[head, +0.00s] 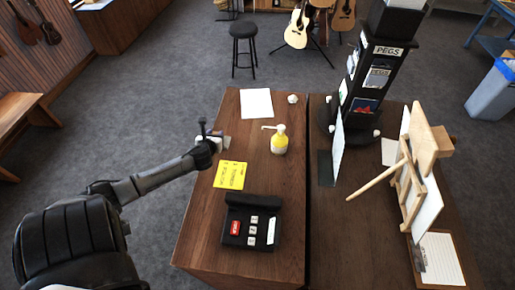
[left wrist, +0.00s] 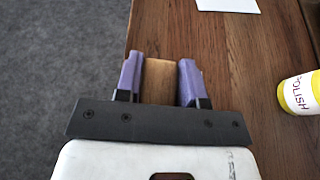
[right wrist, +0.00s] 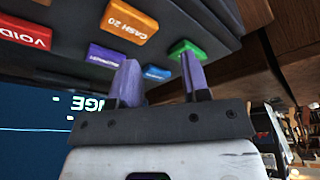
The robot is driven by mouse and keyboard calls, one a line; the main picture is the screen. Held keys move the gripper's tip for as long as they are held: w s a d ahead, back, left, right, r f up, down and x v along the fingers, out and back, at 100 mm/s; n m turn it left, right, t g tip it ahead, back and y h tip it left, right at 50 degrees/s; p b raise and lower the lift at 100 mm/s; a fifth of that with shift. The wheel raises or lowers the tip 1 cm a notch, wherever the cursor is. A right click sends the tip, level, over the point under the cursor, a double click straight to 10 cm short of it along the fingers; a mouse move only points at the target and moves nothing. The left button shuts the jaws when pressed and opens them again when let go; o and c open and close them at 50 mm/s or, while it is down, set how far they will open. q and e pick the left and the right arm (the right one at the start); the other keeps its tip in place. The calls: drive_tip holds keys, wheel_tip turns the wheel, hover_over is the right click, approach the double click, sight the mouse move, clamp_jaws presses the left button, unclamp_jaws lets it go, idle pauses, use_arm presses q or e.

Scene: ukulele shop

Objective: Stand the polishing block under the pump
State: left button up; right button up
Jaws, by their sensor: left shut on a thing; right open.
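White paper (head: 256,103) and a small white round object (head: 293,99) lie behind the bottle. A black PEGS stand (head: 370,80) and a wooden easel (head: 412,185) occupy the right half.

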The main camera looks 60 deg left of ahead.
use_arm(q)
drive_tip(key=a, duration=0.1)
drive_tip(key=s+a, duration=0.1)
drive_tip(key=shift+a+r, duration=0.25)
drive_tip(key=shift+a, duration=0.1)
use_arm(e)
drive_tip(key=shift+d+f, duration=0.1)
use_arm(q)
drive_tip(key=shift+w+a+r, duration=0.1)
drive_tip(key=shift+w, duration=0.1)
drive_tip(key=p, duration=0.3)
hover_over(253, 146)
drive_tip(key=shift+a, duration=0.1)
use_arm(e)
wheel_tip(253, 146, up, 3)
drive_tip(key=shift+r, duration=0.2)
use_arm(q)
drive_tip(key=shift+f, duration=1.75)
use_arm(e)
drive_tip(key=shift+f, duration=0.1)
use_arm(q)
drive_tip(key=shift+f, duration=0.2)
drive_tip(key=o, duration=1)
drive_tip(key=shift+r, duration=0.1)
